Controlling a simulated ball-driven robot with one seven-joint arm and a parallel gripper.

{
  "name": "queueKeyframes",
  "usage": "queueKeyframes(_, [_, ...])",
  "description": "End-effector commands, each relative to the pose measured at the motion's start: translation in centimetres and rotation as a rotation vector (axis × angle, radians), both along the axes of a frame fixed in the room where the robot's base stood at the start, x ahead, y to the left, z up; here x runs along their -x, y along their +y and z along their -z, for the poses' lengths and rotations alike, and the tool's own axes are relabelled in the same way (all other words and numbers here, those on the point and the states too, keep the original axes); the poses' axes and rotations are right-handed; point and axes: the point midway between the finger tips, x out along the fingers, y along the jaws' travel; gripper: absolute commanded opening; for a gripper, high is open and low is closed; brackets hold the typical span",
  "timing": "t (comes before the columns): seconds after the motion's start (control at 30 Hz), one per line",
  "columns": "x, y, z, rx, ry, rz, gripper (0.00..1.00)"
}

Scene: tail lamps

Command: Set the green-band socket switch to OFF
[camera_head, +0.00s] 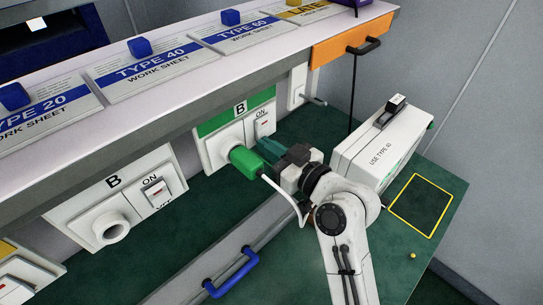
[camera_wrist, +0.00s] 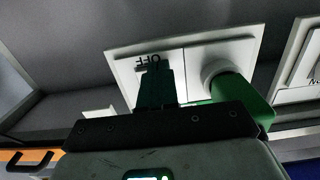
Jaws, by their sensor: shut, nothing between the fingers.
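The green-band socket (camera_head: 212,146) is a white panel marked B under a green band (camera_head: 237,114), on the wall below the shelf. A green plug (camera_head: 246,163) sits in its left side; the plug also shows in the wrist view (camera_wrist: 247,97). The switch (camera_head: 264,124) is on the right, with ON above a red mark. My gripper (camera_head: 262,145) is shut and empty, its teal fingertips at the switch's lower part. In the wrist view, the gripper (camera_wrist: 155,72) reaches the upside-down OFF label (camera_wrist: 148,59). Contact and the switch's position are unclear; the fingers hide part of it.
A second B socket (camera_head: 112,226) with its own switch (camera_head: 158,192) is at left. A white box (camera_head: 375,148) marked USE TYPE 40 stands right of my arm. A white cable runs from the plug near my gripper. A blue handle (camera_head: 232,273) is below.

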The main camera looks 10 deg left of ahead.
Motion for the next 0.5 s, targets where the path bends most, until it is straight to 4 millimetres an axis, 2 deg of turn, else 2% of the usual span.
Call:
queueKeyframes(0.03, [-0.02, 0.04, 0.76, -0.013, -0.01, 0.0, 0.0])
queueKeyframes(0.5, [-0.18, 0.33, 0.82, -0.106, -0.082, -0.001, 0.0])
